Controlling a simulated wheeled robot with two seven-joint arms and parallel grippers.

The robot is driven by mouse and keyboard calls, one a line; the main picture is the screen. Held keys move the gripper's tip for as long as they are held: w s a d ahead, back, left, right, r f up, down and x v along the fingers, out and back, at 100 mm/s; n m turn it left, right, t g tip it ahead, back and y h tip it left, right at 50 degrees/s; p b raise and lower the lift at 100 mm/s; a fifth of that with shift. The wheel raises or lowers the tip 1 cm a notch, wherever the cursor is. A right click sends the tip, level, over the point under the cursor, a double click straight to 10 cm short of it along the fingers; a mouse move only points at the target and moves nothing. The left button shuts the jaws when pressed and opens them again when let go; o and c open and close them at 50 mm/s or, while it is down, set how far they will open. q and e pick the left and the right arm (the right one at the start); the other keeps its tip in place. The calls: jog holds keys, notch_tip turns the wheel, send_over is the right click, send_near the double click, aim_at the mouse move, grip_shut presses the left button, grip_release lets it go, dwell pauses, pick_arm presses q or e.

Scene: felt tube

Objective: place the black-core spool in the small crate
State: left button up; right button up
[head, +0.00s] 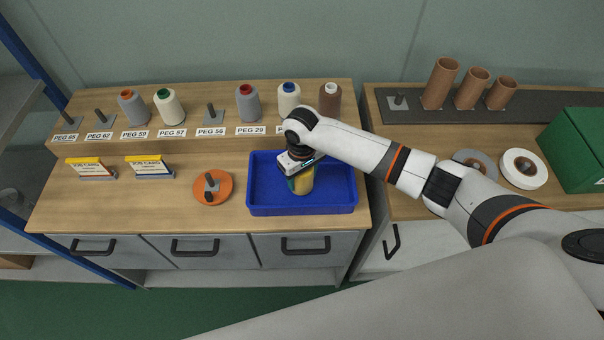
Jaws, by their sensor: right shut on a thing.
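The small crate (335,208) is a shallow blue tray on the workbench, right of centre. My right gripper (298,172) reaches in from the right and points down over the crate. It is shut on a yellowish spool (303,183), which is upright in or just above the crate. The gripper covers the spool's top, so its core colour is hidden, and I cannot tell whether its base touches the crate floor. The rest of the crate looks empty. My left gripper is not in view.
Spools with orange (132,107), green (168,106), red (248,103), blue (288,100) and white (330,100) cores stand on the back shelf. Front left are two job cards (91,168) and an orange disc with a peg (212,188). Brown tubes (440,83) and a green box (575,150) stand right.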

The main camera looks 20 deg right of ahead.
jog(key=o, duration=1.2)
jog(key=shift+f, duration=0.1)
jog(key=shift+c, duration=0.2)
notch_tip(320, 180, up, 12)
jog(key=shift+b, duration=0.45)
